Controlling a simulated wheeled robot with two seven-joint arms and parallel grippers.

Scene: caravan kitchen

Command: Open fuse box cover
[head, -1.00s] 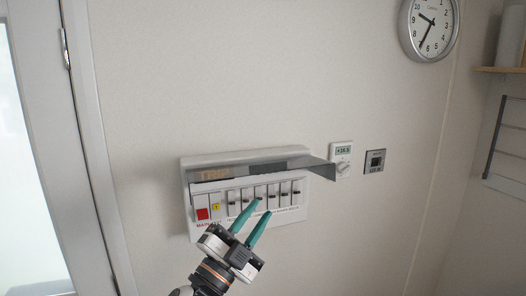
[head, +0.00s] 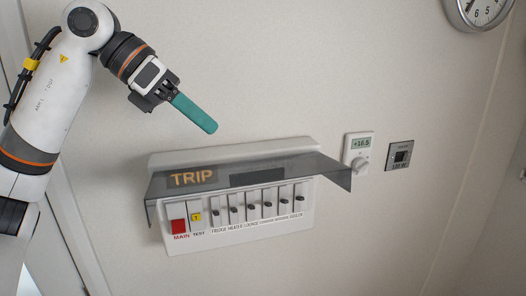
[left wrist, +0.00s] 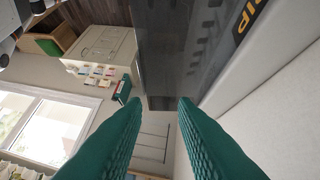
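The fuse box (head: 275,222) is white and fixed to the wall, with a red main switch, a yellow-marked test switch and a row of small switches. Its tinted, see-through cover (head: 325,175) carries the word TRIP and stands tilted out from the top, the switches exposed below it. My left gripper (head: 210,127), with teal fingers, is just above the box's top edge and apart from it. In the left wrist view its two fingers (left wrist: 160,103) are spread with nothing between them, and the dark cover (left wrist: 180,50) lies beyond. My right gripper is in no frame.
A thermostat (head: 358,155) and a small square wall plate (head: 400,155) sit right of the box, close to the cover's right corner. A clock (head: 480,10) hangs at upper right. The wall above the box is bare.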

